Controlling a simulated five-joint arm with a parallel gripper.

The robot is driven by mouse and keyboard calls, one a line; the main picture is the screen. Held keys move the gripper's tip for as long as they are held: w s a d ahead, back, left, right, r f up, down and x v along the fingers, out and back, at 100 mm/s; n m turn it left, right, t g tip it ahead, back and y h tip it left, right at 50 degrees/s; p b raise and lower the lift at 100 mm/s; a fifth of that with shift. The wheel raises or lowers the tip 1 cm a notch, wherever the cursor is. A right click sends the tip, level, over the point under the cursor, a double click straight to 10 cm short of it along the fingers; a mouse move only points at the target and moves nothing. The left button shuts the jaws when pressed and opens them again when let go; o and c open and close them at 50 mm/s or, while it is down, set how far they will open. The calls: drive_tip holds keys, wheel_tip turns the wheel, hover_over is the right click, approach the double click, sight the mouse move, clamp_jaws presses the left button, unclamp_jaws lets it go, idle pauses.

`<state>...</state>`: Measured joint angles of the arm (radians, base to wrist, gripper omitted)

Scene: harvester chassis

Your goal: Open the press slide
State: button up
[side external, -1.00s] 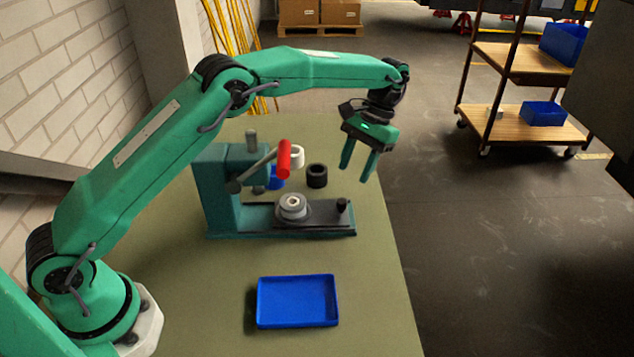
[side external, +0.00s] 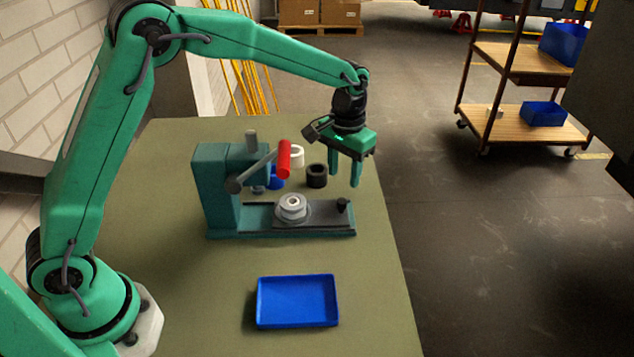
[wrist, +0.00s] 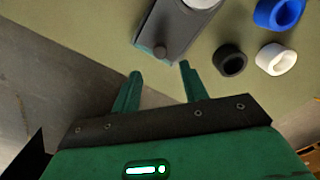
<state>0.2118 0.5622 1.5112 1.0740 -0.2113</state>
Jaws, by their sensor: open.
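The teal press (side external: 215,190) stands on the bench with a red-handled lever (side external: 284,160). Its slide rail (side external: 325,216) runs to the right along the base, with a round grey holder (side external: 292,210) on it and a black knob (side external: 343,205) at its right end. A light ring-shaped part sits in the holder. My gripper (side external: 344,184) is open and empty, pointing down above and apart from the knob. In the wrist view, the knob (wrist: 160,52) appears just beyond the gap between my fingertips (wrist: 160,70).
A black ring (side external: 317,176), a white ring (side external: 297,155) and a blue ring (side external: 276,178) stand behind the press rail. An empty blue tray (side external: 298,301) lies in front. The bench's right edge is close to the rail's end.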

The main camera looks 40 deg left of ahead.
sight(342, 200)
drive_tip(key=shift+f, duration=3.9)
clamp_jaws()
